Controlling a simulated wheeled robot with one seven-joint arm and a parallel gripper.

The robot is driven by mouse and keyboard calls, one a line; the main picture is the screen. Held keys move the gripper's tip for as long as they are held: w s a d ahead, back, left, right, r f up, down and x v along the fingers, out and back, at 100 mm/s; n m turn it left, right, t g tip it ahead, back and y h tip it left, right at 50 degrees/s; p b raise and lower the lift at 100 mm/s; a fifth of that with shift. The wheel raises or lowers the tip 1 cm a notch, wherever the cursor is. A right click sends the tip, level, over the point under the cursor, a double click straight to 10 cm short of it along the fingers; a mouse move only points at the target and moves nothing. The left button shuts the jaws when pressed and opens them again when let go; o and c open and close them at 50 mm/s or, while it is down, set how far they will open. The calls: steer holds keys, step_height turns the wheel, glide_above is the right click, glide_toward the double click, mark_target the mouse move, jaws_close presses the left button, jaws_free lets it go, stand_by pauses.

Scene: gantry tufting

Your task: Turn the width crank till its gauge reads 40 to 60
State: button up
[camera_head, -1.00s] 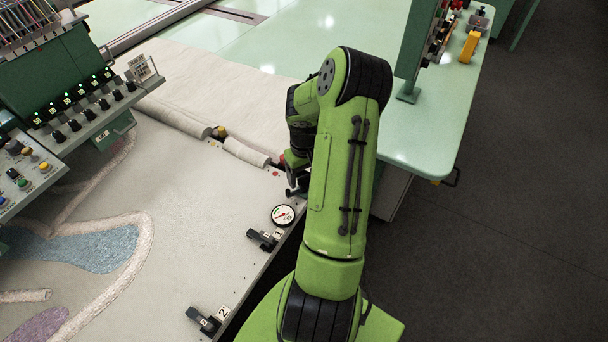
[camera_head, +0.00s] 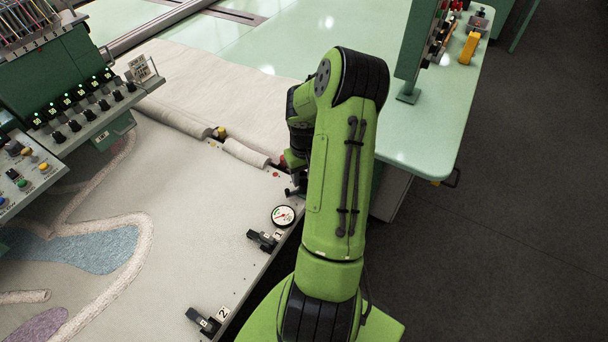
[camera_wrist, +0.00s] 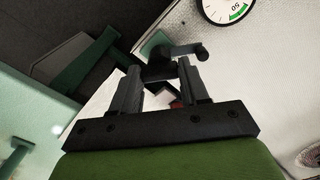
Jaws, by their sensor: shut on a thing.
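The width crank (camera_wrist: 163,71) is a dark crank with a short arm and a knob sticking out to the right in the wrist view. My gripper (camera_wrist: 159,75) is shut on the crank, with one grey finger on each side of it. In the head view my gripper (camera_head: 297,186) is at the table's edge, mostly hidden behind my green arm. A round white gauge (camera_head: 283,216) with a green band lies just below it. In the wrist view the gauge (camera_wrist: 228,8) is cut off at the top; "50" shows by the green band. Its reading is too small to tell.
Black clamps labelled 1 (camera_head: 262,240) and 2 (camera_head: 204,321) sit along the cloth's right edge. A rolled cloth edge (camera_head: 246,153) lies left of my gripper. A green machine head with knobs (camera_head: 75,110) stands at left. The floor at right is clear.

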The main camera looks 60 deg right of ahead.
steer(key=m, duration=0.4)
steer(key=shift+b, duration=0.35)
steer(key=m, duration=0.4)
steer(key=shift+m+b, duration=0.3)
steer(key=shift+b, duration=0.1)
steer(key=m, duration=0.3)
steer(key=shift+m+b, duration=0.3)
steer(key=shift+b, duration=0.05)
steer(key=shift+m, duration=2)
steer(key=shift+b, duration=0.3)
steer(key=o, duration=1.1)
steer(key=shift+c, duration=0.2)
